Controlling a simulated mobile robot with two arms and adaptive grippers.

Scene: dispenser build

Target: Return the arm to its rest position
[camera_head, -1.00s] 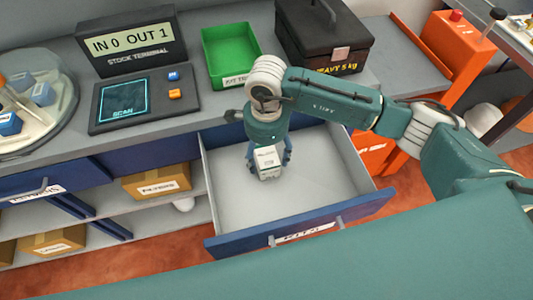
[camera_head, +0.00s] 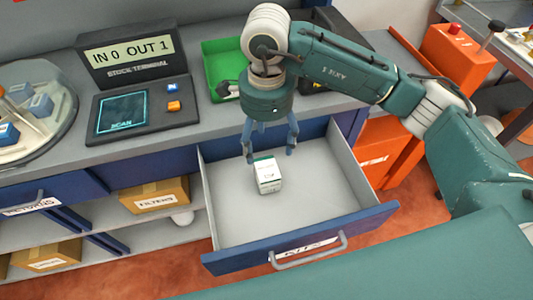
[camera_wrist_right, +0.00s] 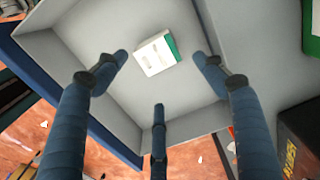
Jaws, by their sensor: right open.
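My right gripper (camera_head: 270,145) is open and empty above the open drawer (camera_head: 235,235), near the drawer's back. A small white box with a green end (camera_head: 267,178) sits on the drawer floor, just below and in front of the fingers, apart from them. In the right wrist view the box (camera_wrist_right: 155,55) lies beyond the spread fingers (camera_wrist_right: 160,85), with drawer floor around it. My left gripper is not in view.
The counter holds a stock terminal (camera_head: 140,95), a green tray (camera_head: 222,60) and a black box partly hidden behind my right arm. An orange unit (camera_head: 450,50) stands at right. Cardboard boxes (camera_head: 155,195) sit on the lower shelf at left.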

